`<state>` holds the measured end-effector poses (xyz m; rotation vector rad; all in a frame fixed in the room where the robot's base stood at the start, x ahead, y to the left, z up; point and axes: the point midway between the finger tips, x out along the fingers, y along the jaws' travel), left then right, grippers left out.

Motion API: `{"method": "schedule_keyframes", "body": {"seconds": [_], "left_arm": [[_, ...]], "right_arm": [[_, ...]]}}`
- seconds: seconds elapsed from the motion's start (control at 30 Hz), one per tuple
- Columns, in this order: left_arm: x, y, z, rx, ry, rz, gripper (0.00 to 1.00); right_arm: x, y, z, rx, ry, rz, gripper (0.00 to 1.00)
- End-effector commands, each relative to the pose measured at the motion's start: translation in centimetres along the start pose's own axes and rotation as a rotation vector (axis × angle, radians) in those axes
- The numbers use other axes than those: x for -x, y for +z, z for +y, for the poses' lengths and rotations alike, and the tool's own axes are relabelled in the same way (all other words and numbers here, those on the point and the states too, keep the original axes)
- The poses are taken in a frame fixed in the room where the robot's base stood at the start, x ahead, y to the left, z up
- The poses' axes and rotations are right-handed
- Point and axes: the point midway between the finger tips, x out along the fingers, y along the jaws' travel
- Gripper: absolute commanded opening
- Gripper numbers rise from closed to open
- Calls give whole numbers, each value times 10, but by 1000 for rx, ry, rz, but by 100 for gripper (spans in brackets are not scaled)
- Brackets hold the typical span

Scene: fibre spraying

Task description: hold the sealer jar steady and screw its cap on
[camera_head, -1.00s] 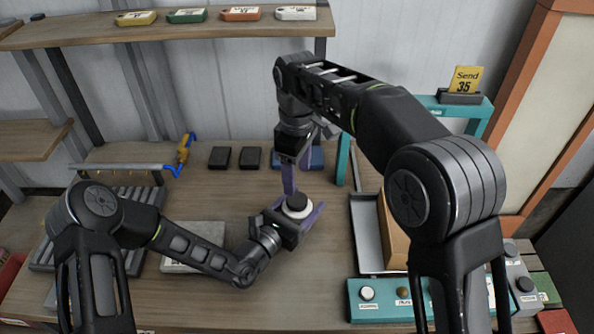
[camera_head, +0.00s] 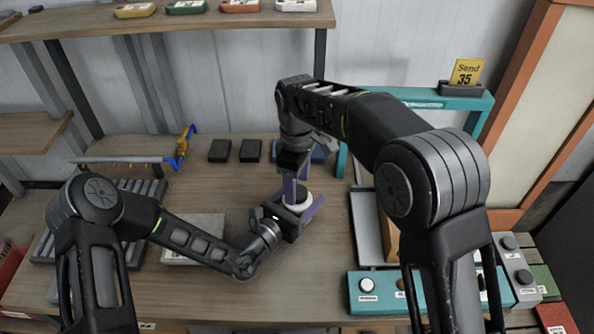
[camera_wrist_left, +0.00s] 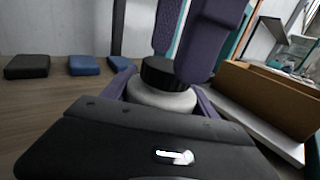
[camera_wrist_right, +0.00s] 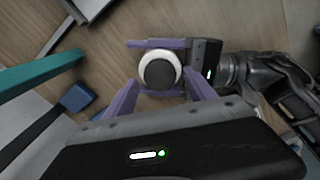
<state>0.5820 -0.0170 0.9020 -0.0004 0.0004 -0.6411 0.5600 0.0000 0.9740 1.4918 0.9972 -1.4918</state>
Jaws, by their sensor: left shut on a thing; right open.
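The sealer jar is a short white jar (camera_head: 306,204) standing upright on the table, with a black cap (camera_wrist_left: 165,73) on top. My left gripper (camera_head: 297,211) is shut around the jar's body, low down. My right gripper (camera_head: 295,190) points down from above, with its purple fingers open. In the left wrist view, those fingers straddle the cap, one behind it and one in front, with their tips near cap height. In the right wrist view, the cap (camera_wrist_right: 159,74) lies between the open fingertips. Whether they touch it and how far it is threaded cannot be told.
A grey tray (camera_head: 366,230) and a teal button panel (camera_head: 385,306) lie to the right. Two dark blocks (camera_head: 220,151) and a blue block (camera_wrist_left: 84,65) are behind the jar. A pale slab (camera_head: 180,252) sits under my left forearm. The table in front is clear.

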Motion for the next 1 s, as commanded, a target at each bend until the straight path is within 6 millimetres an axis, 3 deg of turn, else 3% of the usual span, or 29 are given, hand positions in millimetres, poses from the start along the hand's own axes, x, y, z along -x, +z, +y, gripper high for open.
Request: {"method": "schedule_keyframes", "body": {"seconds": [0.2, 0.47, 1.0], "left_arm": [[0, 0, 0, 0, 0, 0, 0], [0, 0, 0, 0, 0, 0, 0], [0, 0, 0, 0, 0, 0, 0]], "right_arm": [[-17, 0, 0, -1, 1, 0, 64], [-18, 0, 0, -1, 1, 1, 64], [-17, 0, 0, -1, 1, 1, 21]]}}
